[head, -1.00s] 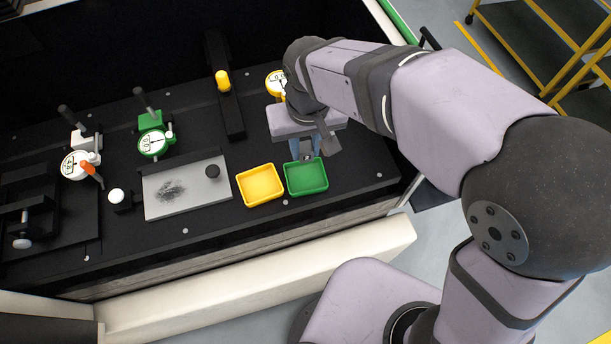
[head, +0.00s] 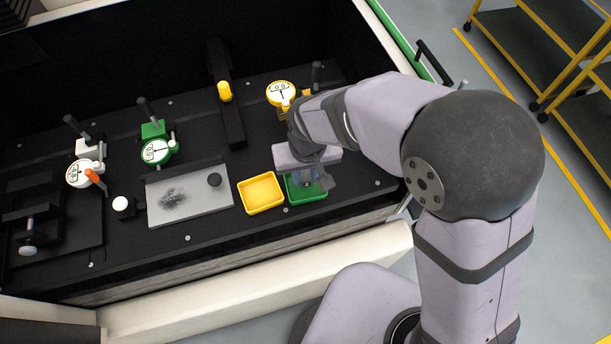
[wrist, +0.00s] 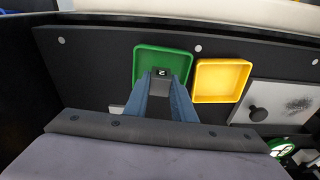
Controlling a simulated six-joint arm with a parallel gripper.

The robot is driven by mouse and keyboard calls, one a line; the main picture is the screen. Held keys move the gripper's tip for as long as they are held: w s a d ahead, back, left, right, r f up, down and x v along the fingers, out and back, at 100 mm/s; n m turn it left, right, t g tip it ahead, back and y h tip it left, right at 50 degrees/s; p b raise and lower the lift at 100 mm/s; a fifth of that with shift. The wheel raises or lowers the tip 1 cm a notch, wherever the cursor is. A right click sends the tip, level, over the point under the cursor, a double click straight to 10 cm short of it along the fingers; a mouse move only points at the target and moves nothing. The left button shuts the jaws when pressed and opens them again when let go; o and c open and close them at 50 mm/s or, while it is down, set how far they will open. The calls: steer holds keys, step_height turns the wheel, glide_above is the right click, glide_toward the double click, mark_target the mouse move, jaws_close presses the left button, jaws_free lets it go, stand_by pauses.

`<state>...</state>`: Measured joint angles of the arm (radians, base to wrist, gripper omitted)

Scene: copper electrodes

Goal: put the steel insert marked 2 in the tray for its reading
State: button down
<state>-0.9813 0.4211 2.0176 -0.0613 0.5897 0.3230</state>
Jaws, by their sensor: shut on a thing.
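My gripper (head: 306,180) is over the green tray (head: 308,198), with its blue fingers hiding part of that tray. In the wrist view the gripper (wrist: 161,82) is shut on the steel insert (wrist: 161,72), a small piece with a dark marked face that looks like a 2. The insert lies within the outline of the green tray (wrist: 140,62); I cannot tell if it touches the floor. The yellow tray (head: 261,193) is empty, just left of the green one in the head view; it also shows in the wrist view (wrist: 221,80).
Dial gauges with yellow (head: 282,95), green (head: 156,152) and white (head: 82,174) bodies stand behind and left. A grey plate (head: 188,200) with a black knob lies left of the trays. A yellow-topped fixture (head: 225,92) stands behind.

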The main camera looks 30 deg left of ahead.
steer(key=shift+f, duration=0.95)
steer(key=shift+f, duration=0.15)
steer(key=c, duration=1.5)
jaws_free()
steer(key=r, duration=0.4)
steer(key=r+b, duration=0.1)
steer(key=r, duration=0.3)
steer(key=s+d+r, duration=0.1)
steer(key=r, duration=0.3)
steer(key=shift+r+b, duration=0.15)
steer(key=shift+b, duration=0.25)
